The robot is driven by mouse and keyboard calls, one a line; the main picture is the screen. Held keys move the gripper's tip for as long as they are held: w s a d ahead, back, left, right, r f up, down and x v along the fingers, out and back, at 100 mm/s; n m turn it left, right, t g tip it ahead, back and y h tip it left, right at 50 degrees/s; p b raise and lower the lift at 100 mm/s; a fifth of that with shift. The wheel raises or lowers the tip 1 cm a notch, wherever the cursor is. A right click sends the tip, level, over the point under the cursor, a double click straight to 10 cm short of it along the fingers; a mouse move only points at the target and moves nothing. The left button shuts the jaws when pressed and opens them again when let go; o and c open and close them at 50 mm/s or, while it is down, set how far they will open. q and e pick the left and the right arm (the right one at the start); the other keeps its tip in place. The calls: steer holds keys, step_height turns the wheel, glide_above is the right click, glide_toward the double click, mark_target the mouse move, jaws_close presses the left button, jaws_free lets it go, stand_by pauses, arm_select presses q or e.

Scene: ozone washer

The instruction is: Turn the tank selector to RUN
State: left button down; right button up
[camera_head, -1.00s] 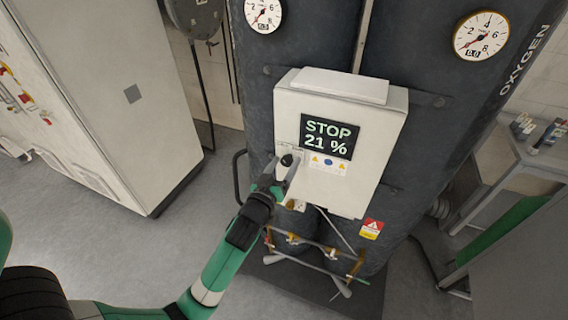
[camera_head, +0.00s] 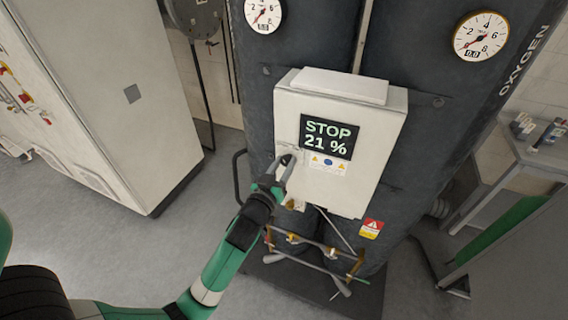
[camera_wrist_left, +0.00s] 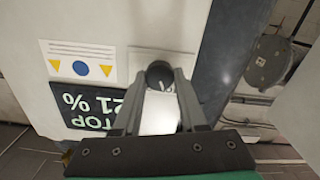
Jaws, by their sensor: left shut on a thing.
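The tank selector is a round black knob (camera_wrist_left: 160,76) on a light plate (camera_wrist_left: 163,62) on the white control box (camera_head: 318,180). In the head view the knob is mostly hidden by my left gripper (camera_head: 287,160). The box's screen (camera_head: 328,137) reads "STOP 21 %". In the left wrist view my left gripper (camera_wrist_left: 163,84) is shut on the knob, with one finger on each side of it. The screen also shows upside down in the left wrist view (camera_wrist_left: 90,105). My right gripper is not in view.
The box is mounted on dark tanks with two gauges (camera_head: 481,36) above. Valves and pipes (camera_head: 315,248) are below the box. A tall white cabinet (camera_head: 100,100) stands left, and a bench (camera_head: 535,160) stands right. Open floor lies between the cabinet and the tanks.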

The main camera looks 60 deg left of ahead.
arm_select(q)
steer(key=m+p, duration=0.2)
steer(key=m, duration=0.3)
steer(key=shift+r+m, duration=0.1)
steer(key=shift+m, duration=0.3)
steer(key=m+p, duration=0.1)
steer(key=m, duration=0.4)
steer(key=shift+w+d+p, duration=0.1)
steer(key=shift+p, duration=0.3)
steer(key=shift+c, duration=2.2)
jaws_free()
steer(key=shift+d, duration=0.1)
